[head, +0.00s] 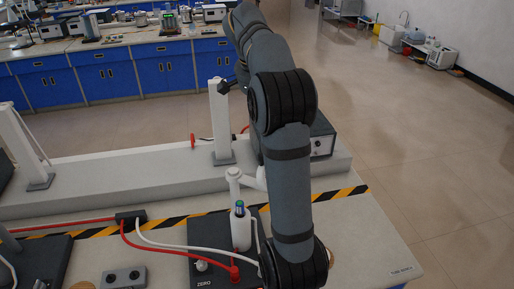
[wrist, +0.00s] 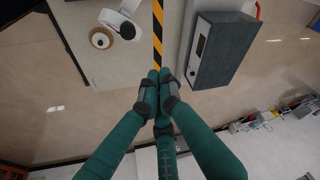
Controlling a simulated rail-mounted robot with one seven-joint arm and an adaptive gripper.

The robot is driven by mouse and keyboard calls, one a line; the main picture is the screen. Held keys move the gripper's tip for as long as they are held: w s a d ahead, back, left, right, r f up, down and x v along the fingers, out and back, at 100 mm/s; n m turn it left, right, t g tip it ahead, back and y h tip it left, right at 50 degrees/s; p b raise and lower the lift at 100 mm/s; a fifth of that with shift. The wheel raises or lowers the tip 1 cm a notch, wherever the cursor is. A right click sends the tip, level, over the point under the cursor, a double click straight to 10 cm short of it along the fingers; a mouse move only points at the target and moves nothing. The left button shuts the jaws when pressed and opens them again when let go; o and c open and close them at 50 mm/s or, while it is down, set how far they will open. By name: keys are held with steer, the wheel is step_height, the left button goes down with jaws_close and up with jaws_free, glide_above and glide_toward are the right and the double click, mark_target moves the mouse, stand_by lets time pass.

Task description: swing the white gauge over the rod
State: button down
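My gripper (wrist: 160,76) shows in the wrist view with its teal fingers drawn together at the tips. I see nothing between them. I cannot make it out in the head view, where my arm crosses the scene. A white curved part (wrist: 118,22) with a dark end, probably the white gauge, lies up and left of the fingertips, apart from them. In the head view a white upright (head: 235,185) has a white piece (head: 252,180) beside it, partly behind my arm. I cannot tell for certain which part is the rod.
A black base (head: 205,232) marked ZERO carries a white bottle (head: 240,230) and red and white leads. A pale post (head: 220,125) stands on the raised beam (head: 110,180). A grey box (head: 322,138) is behind my arm; it also shows in the wrist view (wrist: 222,48).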

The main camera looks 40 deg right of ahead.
steer(key=shift+s+a+f, duration=0.1)
steer(key=shift+a+f, duration=0.05)
steer(key=shift+f, duration=1.25)
steer(key=shift+s+a+f, duration=0.1)
steer(key=shift+f, duration=1.35)
steer(key=shift+a+f, duration=0.15)
steer(key=shift+f, duration=1.35)
steer(key=shift+w+d, duration=0.1)
steer(key=shift+s+a, duration=0.2)
steer(key=shift+s, duration=0.05)
